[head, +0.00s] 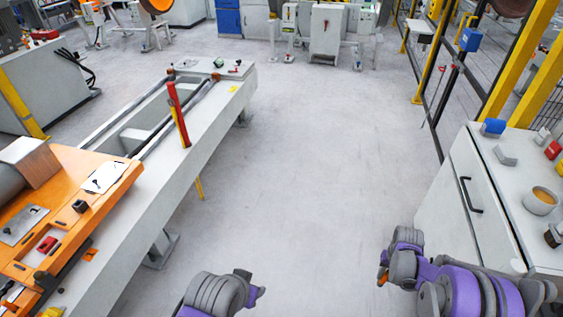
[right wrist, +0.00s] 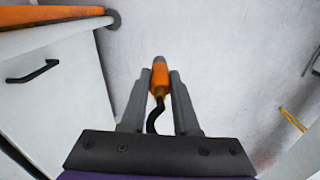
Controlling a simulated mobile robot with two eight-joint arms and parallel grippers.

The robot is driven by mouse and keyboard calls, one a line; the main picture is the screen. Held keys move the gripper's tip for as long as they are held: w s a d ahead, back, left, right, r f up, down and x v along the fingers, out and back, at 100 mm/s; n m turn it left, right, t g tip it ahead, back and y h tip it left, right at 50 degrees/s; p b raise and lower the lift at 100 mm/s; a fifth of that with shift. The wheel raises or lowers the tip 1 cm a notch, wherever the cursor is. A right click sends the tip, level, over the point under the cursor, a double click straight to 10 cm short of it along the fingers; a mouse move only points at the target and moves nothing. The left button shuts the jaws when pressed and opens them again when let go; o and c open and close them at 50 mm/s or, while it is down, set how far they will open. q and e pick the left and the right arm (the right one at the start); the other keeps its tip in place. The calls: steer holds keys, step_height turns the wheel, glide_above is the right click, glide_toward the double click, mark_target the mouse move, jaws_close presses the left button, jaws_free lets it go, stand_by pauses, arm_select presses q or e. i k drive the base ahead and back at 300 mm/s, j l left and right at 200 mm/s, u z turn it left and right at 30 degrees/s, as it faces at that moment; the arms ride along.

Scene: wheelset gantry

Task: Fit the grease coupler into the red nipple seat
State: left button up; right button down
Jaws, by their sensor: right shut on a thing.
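In the right wrist view the grease coupler (right wrist: 160,80) is an orange cylinder with a grey tip and a black hose or cord at its rear. My right gripper (right wrist: 160,71) is shut on it, one finger on each side. In the head view my right gripper (head: 384,272) is over open floor left of the white cabinet, with a bit of orange showing at it. A small red block (head: 47,244), which looks like the nipple seat, sits on the orange plate at the far left, well away from the coupler. My left gripper (head: 256,288) is at the bottom middle; its jaws cannot be made out.
The long grey gantry bench (head: 190,150) runs along the left, with a red and yellow upright bar (head: 178,114) on it. The orange plate (head: 125,180) lies at its near end. The white cabinet (head: 470,165) with small items on top stands right. The floor between is clear.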

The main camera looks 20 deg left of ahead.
mark_target(48, 244)
steer(key=j+u, duration=0.1)
steer(key=u, duration=1.85)
steer(key=i+u, duration=0.15)
steer(key=u, duration=0.2)
steer(key=i+u, duration=0.1)
steer(key=u, duration=0.65)
steer(key=i+l+u, duration=0.15)
steer(key=u, duration=0.25)
steer(key=i+l+u, duration=0.2)
steer(key=u, duration=0.2)
steer(key=i+l+u, duration=0.1)
steer(key=u, duration=0.3)
steer(key=i+l+u, duration=0.1)
steer(key=l, duration=0.2)
steer(key=i+l, duration=0.1)
steer(key=l, duration=0.25)
steer(key=i+l+u, duration=0.15)
steer(key=l, duration=0.2)
steer(key=k, duration=0.05)
